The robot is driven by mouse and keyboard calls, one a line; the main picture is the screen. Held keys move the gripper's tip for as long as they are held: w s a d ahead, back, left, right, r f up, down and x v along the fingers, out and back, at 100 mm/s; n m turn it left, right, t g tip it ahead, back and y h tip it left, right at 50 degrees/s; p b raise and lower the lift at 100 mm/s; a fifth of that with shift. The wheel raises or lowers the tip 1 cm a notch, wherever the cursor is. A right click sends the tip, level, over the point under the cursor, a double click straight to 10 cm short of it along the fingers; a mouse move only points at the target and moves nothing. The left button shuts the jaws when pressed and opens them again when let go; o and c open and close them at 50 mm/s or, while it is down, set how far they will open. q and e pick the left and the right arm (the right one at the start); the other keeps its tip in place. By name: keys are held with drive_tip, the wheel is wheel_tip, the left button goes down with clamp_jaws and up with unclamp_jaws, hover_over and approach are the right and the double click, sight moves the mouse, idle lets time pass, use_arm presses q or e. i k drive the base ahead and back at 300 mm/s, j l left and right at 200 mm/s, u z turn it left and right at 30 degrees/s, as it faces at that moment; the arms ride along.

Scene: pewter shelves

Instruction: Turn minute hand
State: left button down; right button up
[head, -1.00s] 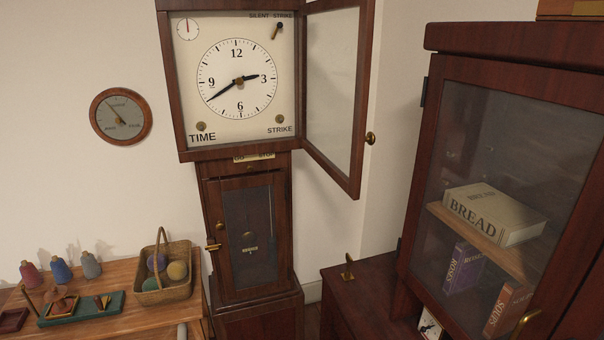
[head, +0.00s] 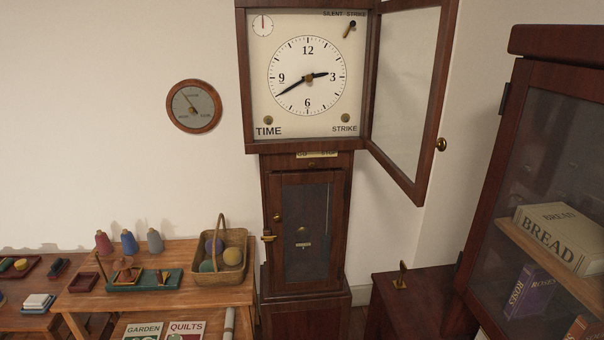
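The longcase clock (head: 257,140) stands against the wall in the middle of the head view. Its glazed hood door (head: 410,90) is swung open to the right, so the white dial (head: 307,100) is uncovered. The long black minute hand (head: 290,89) points to the lower left, near 8. The short hour hand (head: 320,75) points just short of 3. A small silent/strike lever (head: 349,30) is at the dial's top right. Neither of my grippers is in view.
A wooden table (head: 80,300) at lower left holds a wicker basket (head: 220,265) of yarn and several spools. A dark cabinet (head: 400,283) and a glazed bookcase (head: 497,180) stand at right. A round barometer (head: 193,106) hangs on the wall.

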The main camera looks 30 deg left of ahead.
sight(308, 78)
drive_tip(key=j+z, duration=0.1)
drive_tip(key=z, duration=0.4)
drive_tip(key=i+j+z, duration=0.1)
drive_tip(key=j+z, duration=0.3)
drive_tip(key=j, duration=0.6)
drive_tip(key=j+z, duration=0.45)
drive_tip(key=j, duration=0.5)
drive_tip(key=k+j, duration=0.35)
drive_tip(key=j, duration=0.15)
drive_tip(key=k+j, duration=0.4)
drive_tip(key=j, duration=0.15)
drive_tip(key=k, duration=0.4)
